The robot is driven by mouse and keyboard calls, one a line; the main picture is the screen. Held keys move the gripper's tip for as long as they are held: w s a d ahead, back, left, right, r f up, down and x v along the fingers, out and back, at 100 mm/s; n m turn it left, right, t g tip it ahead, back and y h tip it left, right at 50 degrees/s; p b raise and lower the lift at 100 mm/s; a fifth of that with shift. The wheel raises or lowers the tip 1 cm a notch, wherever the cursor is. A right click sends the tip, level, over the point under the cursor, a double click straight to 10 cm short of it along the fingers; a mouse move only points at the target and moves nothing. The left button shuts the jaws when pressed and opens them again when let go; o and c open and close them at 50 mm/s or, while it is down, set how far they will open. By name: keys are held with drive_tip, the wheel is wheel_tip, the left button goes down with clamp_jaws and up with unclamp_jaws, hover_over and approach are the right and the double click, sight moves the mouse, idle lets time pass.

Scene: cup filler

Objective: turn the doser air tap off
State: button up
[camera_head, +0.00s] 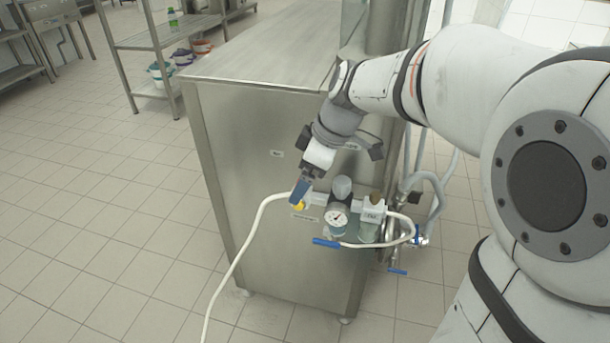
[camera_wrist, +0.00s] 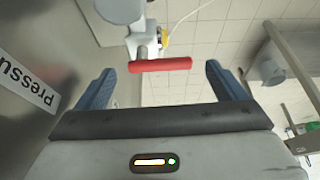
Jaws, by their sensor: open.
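The air tap's red lever (camera_wrist: 160,65) shows in the wrist view, lying crosswise in front of its pale metal body. My gripper (camera_wrist: 158,70) is open, with one blue finger to the left of the lever and one to the right. Gaps show on both sides, so the fingers do not appear to touch it. In the head view my gripper (camera_head: 301,191) points down at the left end of the air unit, by a yellow fitting (camera_head: 299,205). The red lever is hidden there.
The air unit's pressure gauge (camera_head: 337,219) and filter bowl (camera_head: 370,229) sit right of my gripper on the steel cabinet (camera_head: 262,130). Two blue levers (camera_head: 326,242) (camera_head: 397,271) are lower. A white hose (camera_head: 236,262) hangs left.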

drive_tip(key=p+v, duration=0.1)
drive_tip(key=v, duration=0.5)
drive_tip(key=shift+d+r+p, duration=0.2)
drive_tip(key=shift+r+p, duration=0.15)
drive_tip(key=shift+p, duration=0.05)
drive_tip(key=shift+s, duration=0.1)
drive_tip(key=s+d+r+m+h+p, duration=0.2)
drive_tip(key=s+d+r+m+p, duration=0.2)
drive_tip(key=s+r+m+p, duration=0.3)
drive_tip(key=s+d+r+m+t+h+p, duration=0.1)
drive_tip(key=s+d+r+m+p, duration=0.3)
drive_tip(key=p, duration=1.3)
drive_tip(key=s+r+m+h, duration=0.1)
drive_tip(key=s+r+m, duration=0.2)
drive_tip(key=r, duration=0.1)
drive_tip(key=shift+s+d+r, duration=0.3)
drive_tip(key=shift+r, duration=0.05)
